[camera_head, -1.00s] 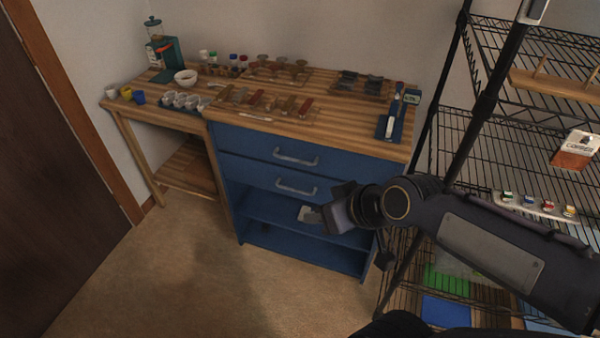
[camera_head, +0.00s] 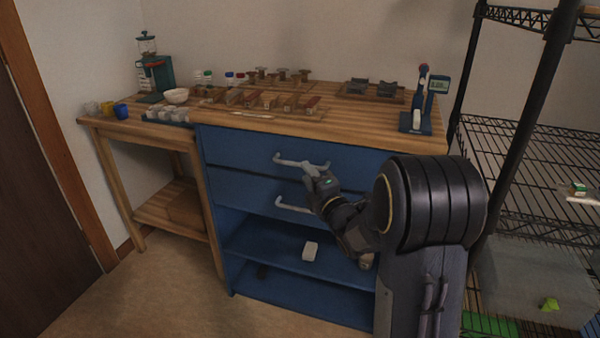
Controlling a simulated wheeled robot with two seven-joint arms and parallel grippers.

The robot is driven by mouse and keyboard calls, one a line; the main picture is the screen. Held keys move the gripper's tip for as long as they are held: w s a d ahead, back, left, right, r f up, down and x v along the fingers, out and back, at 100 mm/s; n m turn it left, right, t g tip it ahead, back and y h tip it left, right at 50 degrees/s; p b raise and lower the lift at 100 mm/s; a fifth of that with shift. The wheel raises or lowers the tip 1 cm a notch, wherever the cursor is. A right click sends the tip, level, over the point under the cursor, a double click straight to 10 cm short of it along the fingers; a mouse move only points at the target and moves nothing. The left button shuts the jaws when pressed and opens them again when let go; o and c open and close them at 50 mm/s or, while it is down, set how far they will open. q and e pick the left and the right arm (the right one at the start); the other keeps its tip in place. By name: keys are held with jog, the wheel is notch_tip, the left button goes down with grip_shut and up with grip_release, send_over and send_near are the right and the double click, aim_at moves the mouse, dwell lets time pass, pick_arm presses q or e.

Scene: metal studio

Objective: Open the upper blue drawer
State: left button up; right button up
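The blue cabinet has an upper blue drawer (camera_head: 235,153) with a pale grey bar handle (camera_head: 290,160). The drawer front looks flush with the cabinet. A lower blue drawer (camera_head: 235,190) with its own handle (camera_head: 292,207) is right below. My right gripper (camera_head: 314,168) is at the right end of the upper handle, with its fingertips at or very near the bar. Whether the fingers are closed around it is too small to tell. My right arm covers the right part of both drawer fronts. My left gripper is not in view.
A wooden worktop (camera_head: 350,128) above the drawers bears tools, small cups and a scale (camera_head: 416,120). A white object (camera_head: 310,251) lies on the open blue shelf below. A black wire rack (camera_head: 540,180) stands close on the right. Floor is free at the left front.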

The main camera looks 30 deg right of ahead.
jog(key=w, duration=0.5)
jog(key=shift+d+r+b, duration=0.2)
jog(key=shift+r+b, duration=0.1)
jog(key=shift+r, duration=0.05)
grip_shut()
